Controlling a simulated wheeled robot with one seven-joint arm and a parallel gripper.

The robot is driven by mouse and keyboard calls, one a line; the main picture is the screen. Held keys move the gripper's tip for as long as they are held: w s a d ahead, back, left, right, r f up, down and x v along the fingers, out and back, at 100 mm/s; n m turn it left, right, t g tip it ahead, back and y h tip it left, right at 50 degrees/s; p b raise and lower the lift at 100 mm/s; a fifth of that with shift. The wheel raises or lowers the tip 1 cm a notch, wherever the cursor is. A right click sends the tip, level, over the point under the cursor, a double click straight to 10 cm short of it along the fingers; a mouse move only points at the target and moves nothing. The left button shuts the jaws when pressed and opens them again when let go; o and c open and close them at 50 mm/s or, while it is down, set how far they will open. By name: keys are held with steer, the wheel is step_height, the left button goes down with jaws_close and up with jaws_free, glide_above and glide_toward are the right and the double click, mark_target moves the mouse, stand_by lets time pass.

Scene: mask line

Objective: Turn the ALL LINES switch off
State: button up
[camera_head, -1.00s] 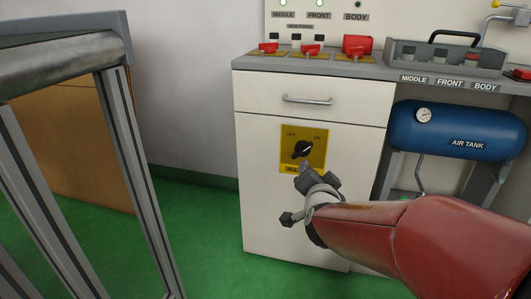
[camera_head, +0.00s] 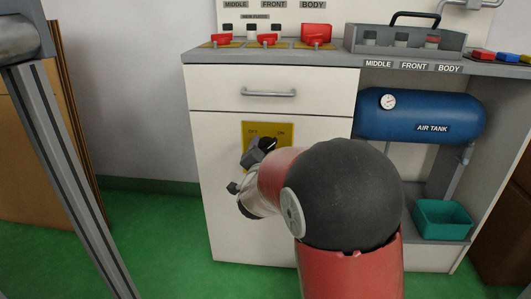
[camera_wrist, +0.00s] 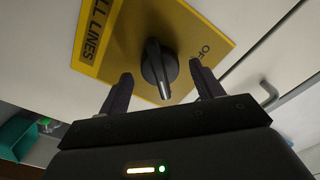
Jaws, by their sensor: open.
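The ALL LINES switch is a black rotary knob (camera_wrist: 158,68) on a yellow plate (camera_head: 283,131) on the white cabinet front. In the head view the knob is partly hidden by my gripper (camera_head: 257,153). The wrist view shows the ALL LINES label at left and the OFF lettering at right. The knob's narrow end points down in that view, away from OFF; the ON label is hidden there. My gripper (camera_wrist: 161,72) is open, one finger on either side of the knob, with gaps visible. Contact is not seen.
A drawer handle (camera_head: 268,93) is above the plate. Several red switches, including one (camera_head: 316,34), stand on the countertop. A blue air tank (camera_head: 420,115) and a teal bin (camera_head: 443,219) are at right. A grey metal frame (camera_head: 65,150) stands at left.

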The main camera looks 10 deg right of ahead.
steer(key=shift+w, duration=0.1)
steer(key=c, duration=1)
steer(key=n+p, duration=0.1)
steer(key=n, duration=0.3)
steer(key=shift+r+n, duration=0.1)
steer(key=shift+n, duration=0.3)
steer(key=n+p, duration=0.1)
steer(key=n, duration=0.3)
steer(key=shift+n+p, duration=0.3)
steer(key=n+p, duration=0.2)
steer(key=n, duration=0.3)
steer(key=shift+a+n+p, duration=0.1)
steer(key=shift+n+p, duration=0.85)
steer(key=shift+n, duration=0.75)
